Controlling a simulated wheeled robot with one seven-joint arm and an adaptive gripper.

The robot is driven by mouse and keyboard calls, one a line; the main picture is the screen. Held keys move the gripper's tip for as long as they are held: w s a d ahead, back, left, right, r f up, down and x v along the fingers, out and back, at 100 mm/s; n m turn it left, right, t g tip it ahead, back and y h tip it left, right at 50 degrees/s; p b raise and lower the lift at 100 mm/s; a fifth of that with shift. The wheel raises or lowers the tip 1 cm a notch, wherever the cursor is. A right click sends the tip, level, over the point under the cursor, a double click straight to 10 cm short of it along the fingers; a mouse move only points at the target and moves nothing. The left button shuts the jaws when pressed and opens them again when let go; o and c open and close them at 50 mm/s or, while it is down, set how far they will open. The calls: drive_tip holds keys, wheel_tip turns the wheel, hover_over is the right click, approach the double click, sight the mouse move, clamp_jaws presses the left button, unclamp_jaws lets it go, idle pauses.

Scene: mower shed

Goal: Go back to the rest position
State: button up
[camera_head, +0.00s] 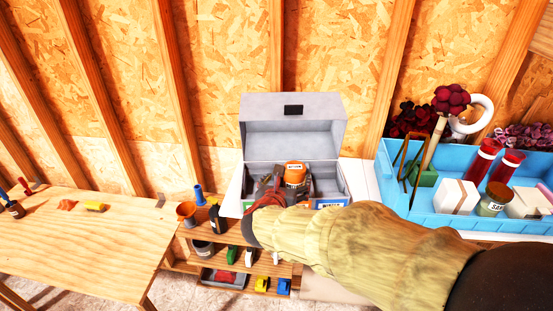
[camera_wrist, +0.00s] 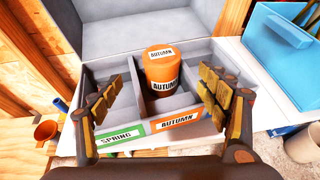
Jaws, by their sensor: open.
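My gripper (camera_wrist: 160,103) is open, with its two fingers spread on either side of an orange jar (camera_wrist: 162,73) labelled AUTUMN. The jar stands upright in the AUTUMN compartment of a grey box (camera_wrist: 219,75) with its lid raised. The SPRING label (camera_wrist: 117,138) marks the compartment to the left, which looks empty.
A blue tray (camera_head: 459,224) with red tubes, white blocks and flowers stands at the right. A wooden table (camera_head: 85,245) at the left holds small items and is mostly clear.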

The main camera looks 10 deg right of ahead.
drive_tip(key=shift+w+a+r+n+y, duration=0.1)
drive_tip(key=shift+a+n+y, duration=0.05)
drive_tip(key=shift+n+y, duration=0.2)
drive_tip(key=s+a+n+y+b, duration=0.6)
drive_tip(key=s+n+y+b, duration=0.2)
drive_tip(key=n, duration=1.3)
drive_tip(key=s+d+f+n+g+h+b, duration=0.1)
drive_tip(key=s+d+f+n+g+b, duration=0.2)
drive_tip(key=s+n, duration=0.6)
drive_tip(key=s+d+f+n+g+h+b, duration=0.2)
drive_tip(key=s+d+f+n, duration=0.6)
drive_tip(key=s, duration=0.6)
drive_tip(key=shift+f+n+g+b, duration=0.55)
drive_tip(key=shift+f+n+g, duration=0.1)
drive_tip(key=shift+n+g, duration=0.35)
